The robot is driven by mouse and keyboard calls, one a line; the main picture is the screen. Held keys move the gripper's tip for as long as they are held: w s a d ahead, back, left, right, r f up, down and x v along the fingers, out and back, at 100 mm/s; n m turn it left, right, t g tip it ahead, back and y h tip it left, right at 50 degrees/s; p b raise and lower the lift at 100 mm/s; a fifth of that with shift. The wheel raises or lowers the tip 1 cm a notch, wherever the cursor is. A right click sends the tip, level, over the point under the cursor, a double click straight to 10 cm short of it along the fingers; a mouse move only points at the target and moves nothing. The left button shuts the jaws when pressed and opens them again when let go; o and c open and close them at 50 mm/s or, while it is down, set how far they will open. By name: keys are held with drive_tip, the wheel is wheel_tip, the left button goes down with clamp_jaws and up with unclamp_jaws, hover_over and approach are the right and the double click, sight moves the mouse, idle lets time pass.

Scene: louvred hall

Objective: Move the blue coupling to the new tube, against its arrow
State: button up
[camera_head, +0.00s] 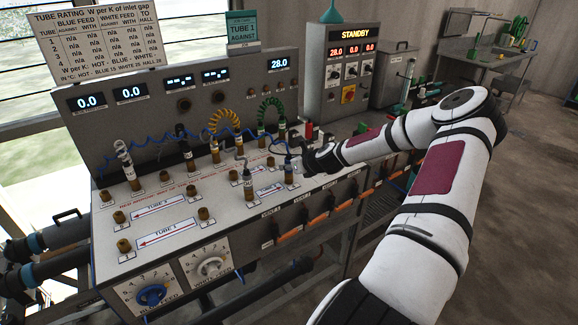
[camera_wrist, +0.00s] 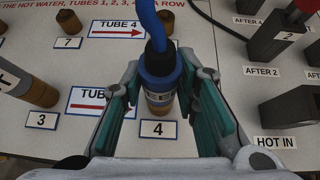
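The blue coupling (camera_wrist: 160,66), on a blue hose, stands upright on a brass port beside the label "4" (camera_wrist: 158,129). My gripper (camera_wrist: 161,88) has its teal pads on both sides of it and appears closed on it; the contact edges are hard to see. In the head view my gripper (camera_head: 299,163) is at the panel's right part. The card (camera_head: 242,30) reads "TUBE 1 AGAINST". The tube 1 label (camera_head: 167,235), its arrow pointing left, lies near the panel's front edge, with bare brass ports (camera_head: 123,246) at its ends.
A grey coupling (camera_head: 248,180) stands left of my gripper, beside label 3. Another fitting (camera_head: 127,168) stands at far left. The status box (camera_head: 346,50) reads "STANDBY".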

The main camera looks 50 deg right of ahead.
clamp_jaws()
drive_tip(key=shift+s+r+p, duration=0.1)
drive_tip(key=shift+r+p, duration=1.7)
drive_tip(key=shift+r, duration=1.6)
